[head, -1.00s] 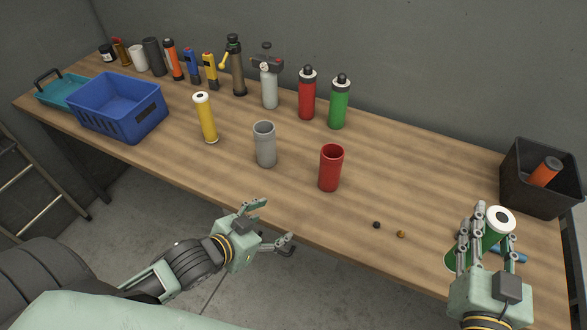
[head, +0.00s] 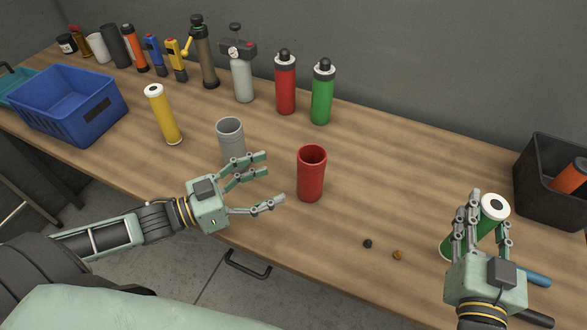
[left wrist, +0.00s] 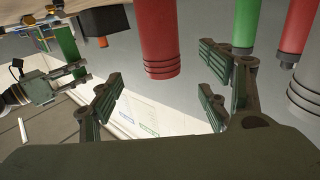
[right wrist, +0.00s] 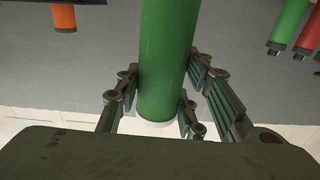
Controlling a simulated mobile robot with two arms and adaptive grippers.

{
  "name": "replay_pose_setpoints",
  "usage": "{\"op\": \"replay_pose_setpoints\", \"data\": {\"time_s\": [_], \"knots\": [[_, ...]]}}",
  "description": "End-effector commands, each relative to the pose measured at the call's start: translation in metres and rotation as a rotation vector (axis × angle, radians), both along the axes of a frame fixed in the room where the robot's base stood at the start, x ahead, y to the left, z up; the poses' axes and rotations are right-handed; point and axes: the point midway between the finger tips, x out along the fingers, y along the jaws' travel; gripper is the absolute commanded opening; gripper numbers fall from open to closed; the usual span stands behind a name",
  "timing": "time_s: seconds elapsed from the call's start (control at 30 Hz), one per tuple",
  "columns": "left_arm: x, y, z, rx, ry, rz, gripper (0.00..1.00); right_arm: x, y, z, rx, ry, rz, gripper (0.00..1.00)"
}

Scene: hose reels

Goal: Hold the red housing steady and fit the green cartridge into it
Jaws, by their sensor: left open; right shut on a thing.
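The red housing (head: 311,178) is an open-topped tube standing upright on the bench. It also shows in the left wrist view (left wrist: 158,42). My left gripper (head: 270,180) is open, just left of the housing, its spread fingers pointing toward it but apart from it. The green cartridge (head: 486,230), with a white top with a dark centre, is at the bench's right end, leaning in the head view. My right gripper (head: 486,212) is shut on it; the right wrist view shows the cartridge (right wrist: 166,60) between the fingers. I cannot tell whether its bottom touches the bench.
A grey tube (head: 230,138) stands close behind my left gripper, with a yellow cylinder (head: 164,117) further left. Small black (head: 367,243) and brown (head: 397,254) pieces lie near the front edge. A black bin (head: 545,195) is at right. Several bottles line the back.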

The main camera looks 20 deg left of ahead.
Motion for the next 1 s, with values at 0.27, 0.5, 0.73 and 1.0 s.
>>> {"op": "replay_pose_setpoints", "data": {"time_s": [0.27,0.5,0.73,1.0], "knots": [[0.029,-0.025,0.003,-0.002,-0.005,0.002,0.70,0.000,0.000,0.004,0.000,-0.001,0.000,0.00],[0.055,-0.049,0.004,-0.001,-0.004,0.001,0.70,0.000,0.000,0.009,0.000,-0.001,0.000,0.00],[0.076,-0.068,0.002,0.001,-0.002,0.003,0.70,0.000,0.000,0.013,0.000,-0.001,0.000,0.00],[0.083,-0.075,0.001,0.001,0.000,0.001,0.70,0.000,0.000,0.014,0.000,-0.001,0.000,0.00]]}}
